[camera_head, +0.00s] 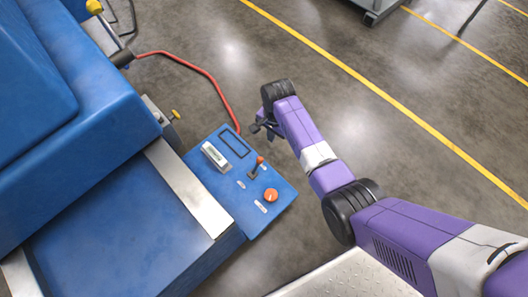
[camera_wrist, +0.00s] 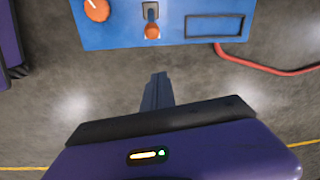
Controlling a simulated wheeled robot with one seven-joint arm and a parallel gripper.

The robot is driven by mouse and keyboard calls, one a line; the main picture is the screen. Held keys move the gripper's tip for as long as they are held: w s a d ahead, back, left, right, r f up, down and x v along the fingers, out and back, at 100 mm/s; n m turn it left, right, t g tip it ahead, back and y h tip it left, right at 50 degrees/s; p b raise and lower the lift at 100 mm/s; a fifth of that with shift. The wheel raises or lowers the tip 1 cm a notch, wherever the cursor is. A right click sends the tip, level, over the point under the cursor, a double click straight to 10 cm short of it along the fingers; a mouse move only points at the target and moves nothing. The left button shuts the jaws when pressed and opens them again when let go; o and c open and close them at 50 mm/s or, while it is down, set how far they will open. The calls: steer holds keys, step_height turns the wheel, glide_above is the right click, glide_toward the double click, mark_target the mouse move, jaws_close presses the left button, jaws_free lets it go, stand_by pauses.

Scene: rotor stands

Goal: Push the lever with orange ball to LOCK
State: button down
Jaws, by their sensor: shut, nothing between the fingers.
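The lever with the orange ball (camera_head: 260,160) stands on a blue control panel (camera_head: 225,190) at the side of the blue machine. In the wrist view the orange ball (camera_wrist: 152,32) is near the top, below a grey slot plate. The small labels by the lever are too small to read.
An orange knob (camera_head: 271,195) sits on the panel near the lever. A red hose (camera_head: 195,68) runs from the machine toward the panel. The floor to the right is open.

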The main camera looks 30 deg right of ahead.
mark_target(256, 166)
step_height(256, 166, down, 10)
steer(key=b, duration=0.6)
steer(key=shift+s+a+r, duration=0.2)
steer(key=shift+a, duration=0.4)
steer(key=shift+s+a+r, duration=0.25)
steer(key=shift+a, duration=0.3)
steer(key=shift+s+a+r, duration=0.2)
steer(key=shift+a, duration=0.4)
steer(key=shift+a+r, duration=0.1)
